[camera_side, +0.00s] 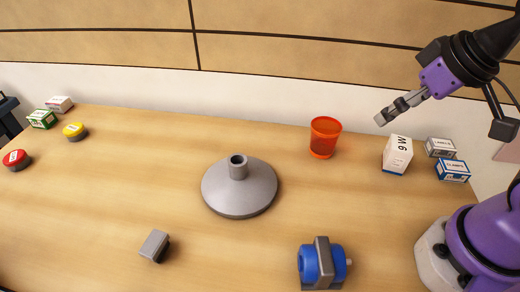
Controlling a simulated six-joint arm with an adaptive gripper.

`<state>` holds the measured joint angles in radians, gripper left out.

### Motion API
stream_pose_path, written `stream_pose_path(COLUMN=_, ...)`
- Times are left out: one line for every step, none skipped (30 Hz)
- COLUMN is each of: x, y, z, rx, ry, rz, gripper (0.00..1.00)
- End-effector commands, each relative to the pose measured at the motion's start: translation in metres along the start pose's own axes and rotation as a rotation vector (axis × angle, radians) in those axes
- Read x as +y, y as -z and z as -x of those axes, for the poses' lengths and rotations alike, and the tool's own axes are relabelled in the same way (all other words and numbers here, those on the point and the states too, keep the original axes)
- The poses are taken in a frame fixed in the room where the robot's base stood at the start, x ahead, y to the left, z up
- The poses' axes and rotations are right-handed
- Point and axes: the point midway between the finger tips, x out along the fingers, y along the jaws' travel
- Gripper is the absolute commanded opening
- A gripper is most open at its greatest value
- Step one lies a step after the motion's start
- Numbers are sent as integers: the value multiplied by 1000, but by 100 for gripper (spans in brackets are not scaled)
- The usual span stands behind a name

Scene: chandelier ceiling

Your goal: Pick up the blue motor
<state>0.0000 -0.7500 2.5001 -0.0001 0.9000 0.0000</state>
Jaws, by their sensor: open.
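The blue motor (320,264) sits at the front of the wooden table, right of the picture's middle, near the lower edge. It has a blue round body with a grey bracket around it and a short shaft pointing right. My gripper (381,119) is at the upper right, raised above the table and pointing down to the left. It is open and holds nothing. It is well apart from the motor, above and behind it in the picture. The gap between the fingers is hard to see from this side.
A grey round base with an upright tube (240,189) stands mid-table. An orange cup (324,138), a white box (397,155) and two small boxes (446,160) stand behind. A grey block (155,246) lies front left. Red (16,160) and yellow (75,132) buttons sit far left.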

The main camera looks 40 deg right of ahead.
Motion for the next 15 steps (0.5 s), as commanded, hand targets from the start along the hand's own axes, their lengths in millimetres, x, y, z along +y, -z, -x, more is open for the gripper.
stream_pose_path(x=0, y=0, z=0, rx=0, ry=0, rz=0, gripper=100)
stream_pose_path(x=0, y=0, z=0, rx=0, ry=0, rz=0, gripper=100)
stream_pose_path(x=0, y=0, z=0, rx=0, ry=0, rz=0, gripper=100)
stream_pose_path(x=0, y=0, z=0, rx=0, ry=0, rz=0, gripper=100)
stream_pose_path(x=0, y=0, z=0, rx=0, ry=0, rz=0, gripper=100)
stream_pose_path(x=0, y=0, z=0, rx=0, ry=0, rz=0, gripper=100)
stream_pose_path(x=0, y=0, z=0, rx=0, ry=0, rz=-1, gripper=100)
stream_pose_path(x=-1, y=0, z=0, rx=-3, ry=3, rz=-3, gripper=100)
stream_pose_path(x=-4, y=0, z=-1, rx=-11, ry=11, rz=-10, gripper=100)
stream_pose_path(x=-8, y=1, z=-2, rx=-23, ry=21, rz=-23, gripper=100)
stream_pose_path(x=-14, y=1, z=-4, rx=-39, ry=33, rz=-39, gripper=100)
stream_pose_path(x=-24, y=0, z=-7, rx=-71, ry=55, rz=-70, gripper=100)
stream_pose_path(x=-34, y=0, z=-9, rx=-101, ry=71, rz=-99, gripper=100)
stream_pose_path(x=-45, y=-1, z=-12, rx=-137, ry=87, rz=-133, gripper=100)
stream_pose_path(x=-61, y=-4, z=-16, rx=-192, ry=103, rz=-182, gripper=100)
